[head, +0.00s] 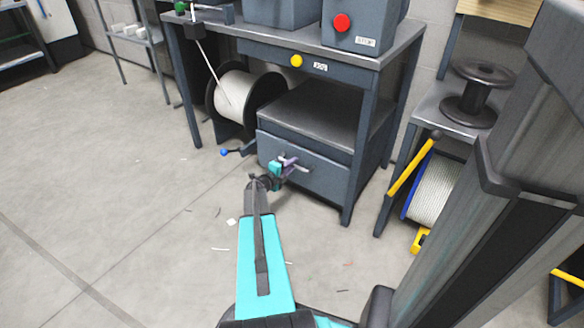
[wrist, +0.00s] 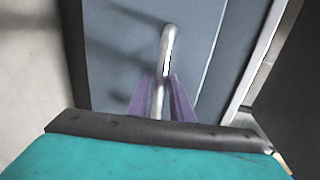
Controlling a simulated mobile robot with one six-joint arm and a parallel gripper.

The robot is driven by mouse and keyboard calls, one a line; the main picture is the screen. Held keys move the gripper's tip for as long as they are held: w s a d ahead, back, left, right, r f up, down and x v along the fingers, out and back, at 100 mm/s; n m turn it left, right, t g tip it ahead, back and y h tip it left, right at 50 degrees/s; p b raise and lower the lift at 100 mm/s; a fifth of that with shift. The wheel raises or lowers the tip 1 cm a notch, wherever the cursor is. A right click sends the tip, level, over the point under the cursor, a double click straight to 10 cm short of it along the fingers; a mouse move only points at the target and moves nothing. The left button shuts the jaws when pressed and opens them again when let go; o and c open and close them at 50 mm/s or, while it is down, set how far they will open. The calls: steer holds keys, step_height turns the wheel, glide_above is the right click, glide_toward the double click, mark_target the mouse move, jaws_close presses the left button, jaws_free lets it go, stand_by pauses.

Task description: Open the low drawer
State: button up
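The low drawer (head: 322,180) is a blue-grey front under the bench's lower shelf. It looks flush with its cabinet. Its pale metal bar handle (head: 302,168) shows beside my gripper (head: 287,165), which is at the drawer front. In the wrist view the handle (wrist: 167,45) runs up from between the two purple fingers of my gripper (wrist: 160,88), with one finger on each side. The fingers lie close to the bar, but I cannot tell whether they press on it. The drawer face (wrist: 120,45) fills the view behind.
A cable reel (head: 238,98) sits left of the drawer cabinet. A side stand (head: 452,118) with spools is on the right. The floor (head: 110,190) to the left is mostly clear.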

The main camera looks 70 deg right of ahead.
steer(key=shift+d, duration=0.2)
jaws_close()
steer(key=shift+s+a, duration=0.15)
steer(key=shift+s, duration=0.05)
